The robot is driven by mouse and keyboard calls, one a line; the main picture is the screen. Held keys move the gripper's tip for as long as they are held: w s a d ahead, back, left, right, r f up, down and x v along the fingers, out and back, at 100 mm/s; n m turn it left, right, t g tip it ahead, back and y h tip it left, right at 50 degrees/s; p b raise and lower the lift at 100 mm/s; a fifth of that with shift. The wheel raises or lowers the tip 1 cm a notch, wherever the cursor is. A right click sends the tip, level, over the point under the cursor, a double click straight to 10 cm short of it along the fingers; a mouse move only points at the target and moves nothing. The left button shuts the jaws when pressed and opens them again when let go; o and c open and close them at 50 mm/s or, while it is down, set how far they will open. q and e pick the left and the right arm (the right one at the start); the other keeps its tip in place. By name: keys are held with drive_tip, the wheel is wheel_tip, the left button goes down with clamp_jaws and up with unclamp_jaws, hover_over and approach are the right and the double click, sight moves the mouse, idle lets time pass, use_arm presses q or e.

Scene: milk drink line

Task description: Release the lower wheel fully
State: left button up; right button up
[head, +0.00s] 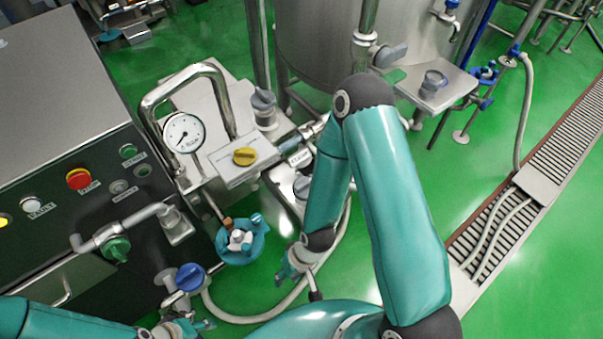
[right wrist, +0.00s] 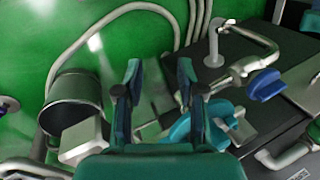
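No part is marked as the lower wheel, and I cannot tell for sure which it is. The lowest round handle is a blue knob (head: 190,277) on a pipe fitting. It also shows at the right of the right wrist view (right wrist: 266,85). A teal ring-shaped part (head: 257,246) with a white centre lies right of it. My right gripper (head: 288,265) hangs right of the teal ring, apart from it; in the right wrist view its fingers (right wrist: 158,84) are spread, with nothing between them. My left gripper (head: 203,326) is at the bottom edge below the blue knob, its fingers unclear.
A yellow knob (head: 245,156), a pressure gauge (head: 183,133) and a bent pipe (head: 205,70) stand above. A dark control cabinet (head: 60,160) fills the left. A pale hose (head: 250,319) curves along the green floor. A steel tank (head: 325,40) stands at the back.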

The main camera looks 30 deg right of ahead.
idle(0.3)
drive_tip(key=m+g+b, duration=0.1)
drive_tip(key=m+b, duration=0.8)
drive_tip(key=m, duration=0.6)
approach(305, 183)
drive_tip(key=shift+y, duration=0.3)
drive_tip(key=x, duration=0.9)
drive_tip(key=shift+d+f, duration=0.2)
drive_tip(key=shift+d, duration=0.1)
